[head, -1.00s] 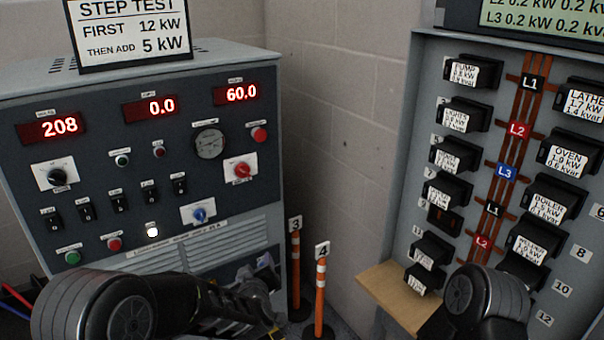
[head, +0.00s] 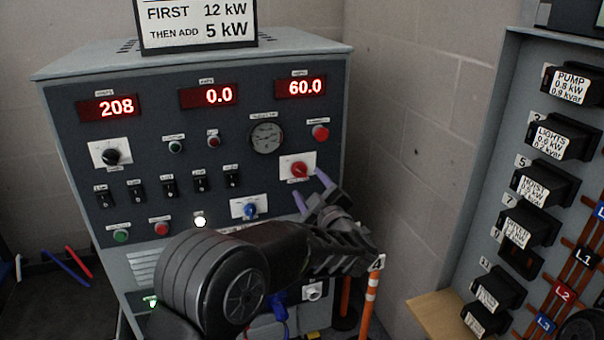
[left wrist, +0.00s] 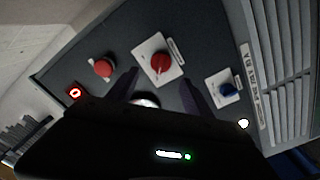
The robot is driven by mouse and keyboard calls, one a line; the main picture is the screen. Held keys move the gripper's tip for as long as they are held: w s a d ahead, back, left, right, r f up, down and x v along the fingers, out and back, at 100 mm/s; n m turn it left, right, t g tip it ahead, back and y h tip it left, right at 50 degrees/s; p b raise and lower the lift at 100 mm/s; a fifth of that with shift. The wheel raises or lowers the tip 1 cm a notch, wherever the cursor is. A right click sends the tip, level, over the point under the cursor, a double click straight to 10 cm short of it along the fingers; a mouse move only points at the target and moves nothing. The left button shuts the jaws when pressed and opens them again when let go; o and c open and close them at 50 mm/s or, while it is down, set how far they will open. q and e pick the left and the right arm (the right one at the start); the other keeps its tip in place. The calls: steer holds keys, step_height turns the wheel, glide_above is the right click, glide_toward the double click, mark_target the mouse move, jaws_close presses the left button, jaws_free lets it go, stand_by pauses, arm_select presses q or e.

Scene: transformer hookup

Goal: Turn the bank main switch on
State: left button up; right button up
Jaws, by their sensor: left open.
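The grey load bank panel (head: 90,160) carries a red rotary knob on a white plate (head: 299,169) and a blue rotary knob on a white plate (head: 250,209). Their labels are too small to read, so I cannot tell which is the main switch. My left gripper (head: 311,190) is open and empty, just below and right of the red knob. In the left wrist view the red knob (left wrist: 160,63) shows beyond and between the open fingers, apart from them. The blue knob (left wrist: 228,90) is to their right. My right gripper is out of view.
A red mushroom button (head: 320,132) and a round gauge (head: 266,137) sit above the red knob. Several black rocker switches (head: 170,188) are to the left. Orange posts (head: 369,300) stand right of the cabinet, and a breaker board (head: 490,150) is at the right.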

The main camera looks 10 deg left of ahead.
mark_target(300, 172)
arm_select(q)
steer(key=x, duration=0.7)
steer(key=shift+w+a, duration=0.15)
steer(key=shift+w, duration=0.05)
steer(key=shift+c, duration=0.6)
jaws_close()
